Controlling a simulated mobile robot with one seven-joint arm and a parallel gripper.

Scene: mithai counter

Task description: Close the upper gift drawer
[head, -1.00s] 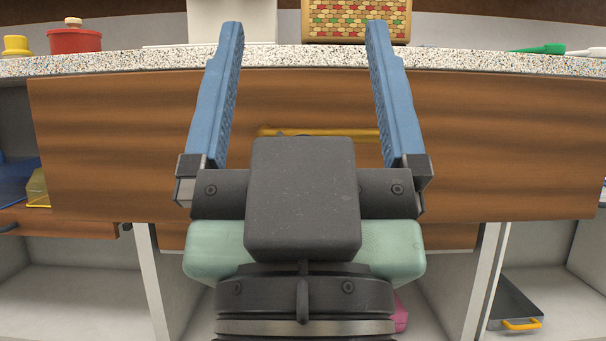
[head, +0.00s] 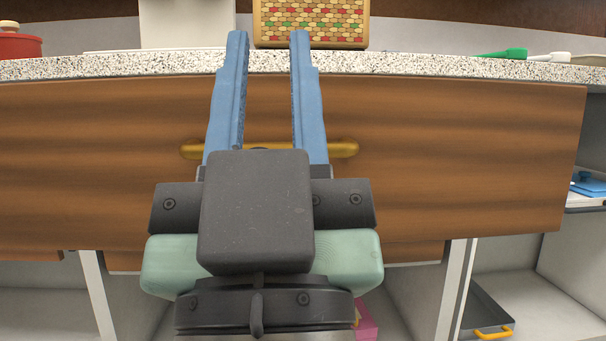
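The upper gift drawer shows as a wide brown wood-grain front (head: 450,160) just below the counter edge. It stands out in front of the cabinet uprights, so it looks pulled out; how far I cannot tell. Its yellow bar handle (head: 342,149) runs level across the middle, partly hidden by my gripper. My gripper (head: 268,42) has two blue fingers pointing up and away in front of the drawer front. They are a small distance apart, with nothing seen held between them. Whether they touch the front or handle I cannot tell.
A speckled counter (head: 430,65) runs above the drawer. On it are a patterned box (head: 312,22), a red pot (head: 18,44) and a green-ended utensil (head: 505,53). Below are open shelves, with a grey tray (head: 485,310) at lower right and a pink object (head: 366,322).

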